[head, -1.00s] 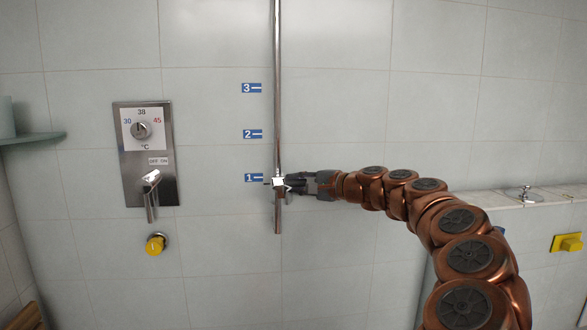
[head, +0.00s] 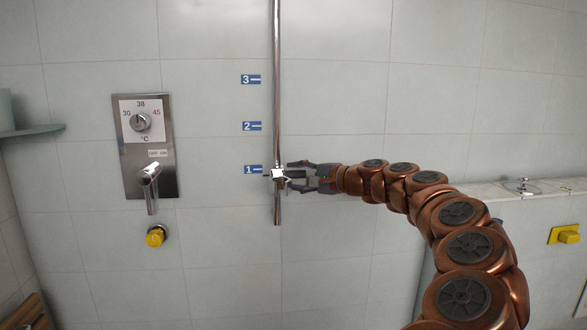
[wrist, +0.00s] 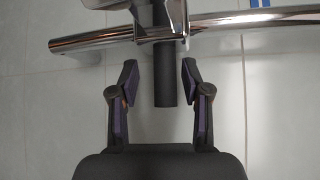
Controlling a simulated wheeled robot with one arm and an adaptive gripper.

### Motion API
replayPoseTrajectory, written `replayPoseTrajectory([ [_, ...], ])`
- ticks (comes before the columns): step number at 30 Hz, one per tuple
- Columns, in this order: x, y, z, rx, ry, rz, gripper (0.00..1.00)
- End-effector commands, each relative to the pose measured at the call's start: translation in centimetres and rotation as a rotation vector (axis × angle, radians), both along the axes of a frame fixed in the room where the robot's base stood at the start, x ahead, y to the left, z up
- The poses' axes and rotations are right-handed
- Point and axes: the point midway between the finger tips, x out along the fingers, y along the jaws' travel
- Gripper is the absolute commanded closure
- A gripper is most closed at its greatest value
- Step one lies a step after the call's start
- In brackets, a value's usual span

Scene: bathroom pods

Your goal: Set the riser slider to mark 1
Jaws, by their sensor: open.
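The riser slider (head: 278,175) is a small white and chrome block on the vertical chrome riser rail (head: 277,110). In the head view it sits about level with the blue mark 1 label (head: 252,170), near the rail's lower end. My gripper (head: 291,175) is open just right of the slider. In the wrist view my gripper (wrist: 159,75) has its fingers apart on either side of a dark cylindrical handle (wrist: 165,85) that sticks out from the slider. Gaps show between handle and both fingers. The rail (wrist: 230,25) runs across the top there.
Mark 2 (head: 252,126) and mark 3 (head: 251,79) labels are higher on the tiled wall. A shower control panel (head: 145,145) with dial and lever, and a yellow knob (head: 156,236), are to the left. A ledge (head: 500,190) is at right. A glass shelf (head: 30,130) is at far left.

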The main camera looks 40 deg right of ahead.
Motion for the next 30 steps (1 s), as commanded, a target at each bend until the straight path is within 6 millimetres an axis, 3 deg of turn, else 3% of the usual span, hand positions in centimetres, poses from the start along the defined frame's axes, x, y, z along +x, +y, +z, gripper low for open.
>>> replayPoseTrajectory([
  [18,-10.0,-1.4,1.5,-0.004,-0.001,-0.007,0.53],
  [24,-11.4,-1.5,1.6,-0.003,0.002,-0.001,0.53],
  [30,-11.6,-1.5,1.6,-0.003,0.003,-0.001,0.53],
])
